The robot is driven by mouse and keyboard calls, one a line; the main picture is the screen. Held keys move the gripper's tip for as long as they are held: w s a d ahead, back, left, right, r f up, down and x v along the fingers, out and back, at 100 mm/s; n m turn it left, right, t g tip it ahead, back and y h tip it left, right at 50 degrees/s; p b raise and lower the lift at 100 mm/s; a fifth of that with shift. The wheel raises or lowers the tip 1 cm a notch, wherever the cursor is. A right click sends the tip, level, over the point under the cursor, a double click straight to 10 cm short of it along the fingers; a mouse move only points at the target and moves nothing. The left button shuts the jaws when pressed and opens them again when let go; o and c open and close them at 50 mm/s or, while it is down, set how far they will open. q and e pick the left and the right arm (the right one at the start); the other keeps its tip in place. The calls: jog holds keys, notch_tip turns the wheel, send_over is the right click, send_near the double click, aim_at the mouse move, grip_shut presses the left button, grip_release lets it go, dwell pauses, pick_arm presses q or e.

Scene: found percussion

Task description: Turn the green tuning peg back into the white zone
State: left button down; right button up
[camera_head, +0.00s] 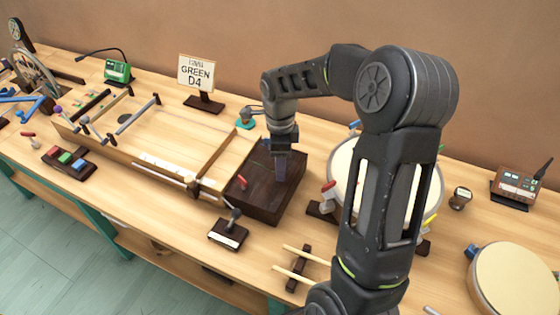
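A wooden stringed frame (150,122) lies on the workbench, with several peg-like handles at its left end. A purple knob (86,119) shows there; I cannot pick out a green tuning peg for certain. A white scale strip (158,167) runs along its front edge, too small to read; I cannot tell whether it is the white zone. A sign (197,74) reads "GREEN D4". My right gripper (280,172) points down at a dark wooden box (262,194), right of the frame. Its fingers are too small to judge. My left gripper is out of view.
A green device with a gooseneck (118,72) stands at the back left. A block with red, green and blue caps (68,161) is at the front left. A drum (345,165) is partly behind my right arm. Another drum (518,280) and a brown meter (515,188) stand at right.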

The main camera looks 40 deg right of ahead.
jog(key=shift+f, duration=0.2)
jog(key=shift+c, duration=0.3)
grip_shut()
